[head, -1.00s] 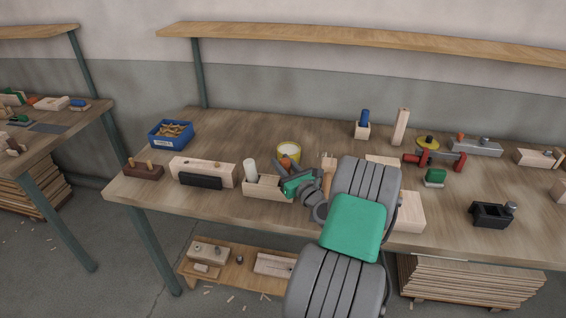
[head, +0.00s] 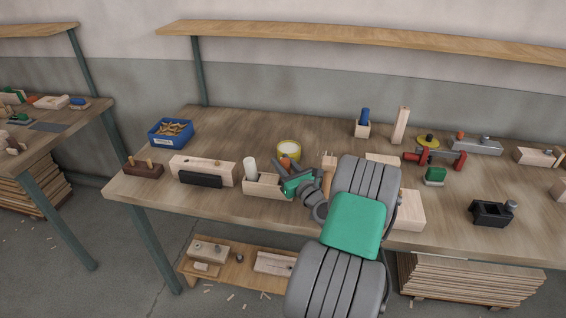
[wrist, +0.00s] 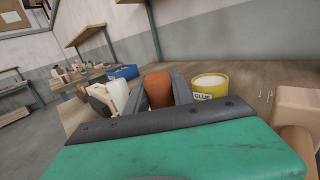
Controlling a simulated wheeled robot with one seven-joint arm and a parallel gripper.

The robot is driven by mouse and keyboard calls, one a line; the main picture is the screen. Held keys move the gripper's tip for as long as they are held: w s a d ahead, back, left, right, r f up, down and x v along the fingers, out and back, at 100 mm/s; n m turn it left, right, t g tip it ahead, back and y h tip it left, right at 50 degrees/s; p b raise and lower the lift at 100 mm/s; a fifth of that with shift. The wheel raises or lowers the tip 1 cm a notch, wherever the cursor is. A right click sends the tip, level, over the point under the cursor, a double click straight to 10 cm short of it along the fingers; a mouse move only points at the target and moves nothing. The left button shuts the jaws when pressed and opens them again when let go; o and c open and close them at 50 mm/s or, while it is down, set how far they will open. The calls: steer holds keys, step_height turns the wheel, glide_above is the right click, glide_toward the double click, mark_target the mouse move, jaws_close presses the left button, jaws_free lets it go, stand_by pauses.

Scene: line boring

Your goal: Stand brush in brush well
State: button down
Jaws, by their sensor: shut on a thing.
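My gripper (wrist: 160,100) is shut on an orange-brown rounded piece, which I take to be the brush (wrist: 158,88). In the head view my gripper (head: 287,176) is over the right end of a pale wooden holder (head: 262,187), with the orange top of the brush (head: 286,161) showing behind it. A white cylinder (head: 250,169) stands upright at the holder's left end; it also shows in the wrist view (wrist: 101,95). The brush's lower end and the brush well are hidden by my gripper, so I cannot tell whether the brush is inside it.
A yellow glue tin (head: 289,150) stands close behind my gripper. A wooden block with a black front (head: 203,170) lies left of the holder. A blue box (head: 171,134) stands further left. Wooden blocks (head: 409,212) are right of my arm.

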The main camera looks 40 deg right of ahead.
mark_target(288, 171)
steer(key=shift+f, duration=0.35)
steer(key=c, duration=1)
jaws_free()
steer(key=shift+o, duration=0.2)
steer(key=o, duration=1)
steer(key=shift+c, duration=0.2)
steer(key=shift+s, duration=0.1)
steer(key=shift+s+a+f+b, duration=0.1)
steer(key=shift+s+a+b, duration=0.1)
steer(key=shift+s, duration=0.75)
steer(key=shift+s+a+f+b, duration=0.1)
steer(key=shift+s+a+b, duration=0.1)
steer(key=shift+s, duration=0.7)
steer(key=shift+s+a+b, duration=0.1)
steer(key=shift+s+b, duration=0.1)
steer(key=shift+s, duration=0.75)
steer(key=shift+s+a+f+b, duration=0.1)
steer(key=shift+s+a+b, duration=0.05)
steer(key=shift+s+b, duration=0.8)
steer(key=shift+s+a+b, duration=0.15)
steer(key=shift+s+b, duration=0.45)
steer(key=shift+b, duration=0.65)
